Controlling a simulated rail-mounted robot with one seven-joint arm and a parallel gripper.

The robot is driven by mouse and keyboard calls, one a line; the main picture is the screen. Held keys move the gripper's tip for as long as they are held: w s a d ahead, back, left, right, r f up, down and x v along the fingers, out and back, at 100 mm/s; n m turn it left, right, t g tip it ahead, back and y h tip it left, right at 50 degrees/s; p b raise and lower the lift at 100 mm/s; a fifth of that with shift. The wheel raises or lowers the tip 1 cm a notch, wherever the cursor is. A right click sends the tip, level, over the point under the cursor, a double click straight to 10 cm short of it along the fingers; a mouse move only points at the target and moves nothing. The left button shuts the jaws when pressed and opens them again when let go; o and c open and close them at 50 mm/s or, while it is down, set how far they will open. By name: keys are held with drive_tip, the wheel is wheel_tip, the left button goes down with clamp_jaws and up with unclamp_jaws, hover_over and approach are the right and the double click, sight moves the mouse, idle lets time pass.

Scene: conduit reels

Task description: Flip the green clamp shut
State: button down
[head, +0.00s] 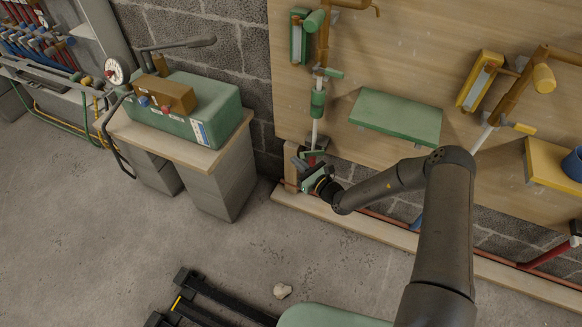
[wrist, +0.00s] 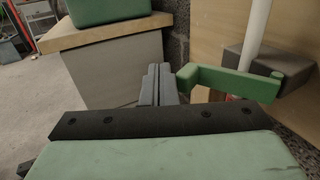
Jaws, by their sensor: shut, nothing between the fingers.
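The green clamp (wrist: 225,80) is in the wrist view, right of centre: a green lever reaching left from a dark block at the foot of a white pipe (wrist: 256,32). Its left end is bent.
A wooden-topped bench (head: 174,151) with a green machine (head: 195,115) stands left of the board. A green shelf (head: 397,116) sticks out from the board to the right of the pipe. A wooden ledge (head: 400,238) runs along the floor. Open concrete floor lies in front.

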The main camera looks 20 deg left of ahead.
drive_tip(key=shift+w+a, duration=0.5)
drive_tip(key=shift+w, duration=0.1)
idle(1.2)
drive_tip(key=s+d+p, duration=0.2)
drive_tip(key=s+p, duration=0.2)
drive_tip(key=s, duration=0.9)
drive_tip(key=shift+s+d+p, duration=0.3)
drive_tip(key=shift+s+p, duration=0.05)
